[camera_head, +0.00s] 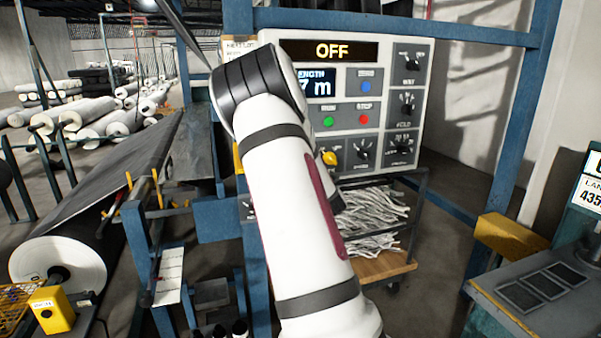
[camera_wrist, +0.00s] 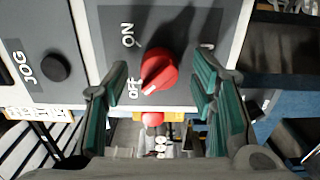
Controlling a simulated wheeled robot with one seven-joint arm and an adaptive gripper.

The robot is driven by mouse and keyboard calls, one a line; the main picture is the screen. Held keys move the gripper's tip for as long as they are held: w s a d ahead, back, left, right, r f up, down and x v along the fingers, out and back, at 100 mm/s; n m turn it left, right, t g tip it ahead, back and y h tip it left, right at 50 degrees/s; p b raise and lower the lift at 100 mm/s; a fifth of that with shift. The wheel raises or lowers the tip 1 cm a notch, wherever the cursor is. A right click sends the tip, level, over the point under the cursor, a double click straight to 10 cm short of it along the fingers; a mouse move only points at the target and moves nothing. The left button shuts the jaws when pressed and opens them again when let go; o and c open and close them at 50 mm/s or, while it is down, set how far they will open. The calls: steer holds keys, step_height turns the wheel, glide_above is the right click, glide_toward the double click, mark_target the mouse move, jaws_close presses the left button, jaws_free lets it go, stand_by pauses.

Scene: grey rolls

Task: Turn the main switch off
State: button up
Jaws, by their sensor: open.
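The main switch (camera_wrist: 158,68) is a red knob on a grey plate in the wrist view, with ON above and OFF at its lower left. Its white pointer mark lies at its lower left, towards the OFF label. My gripper (camera_wrist: 152,88) is open, its green-padded fingers on either side of the knob with gaps showing. I cannot tell how deep the fingers reach. In the head view my arm covers the switch and my gripper. The control panel (camera_head: 437,62) shows there, and its display (camera_head: 332,51) reads OFF.
A black JOG button (camera_wrist: 55,67) sits left of the switch. A smaller round red part (camera_wrist: 152,119) is below the knob. A blue frame (camera_head: 520,120) surrounds the panel. A cart (camera_head: 385,268) with pale strips stands below, and a large roll (camera_head: 58,262) lies at left.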

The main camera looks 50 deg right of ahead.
steer(key=v, duration=1.1)
steer(key=shift+s, duration=0.25)
steer(key=shift+a, duration=0.1)
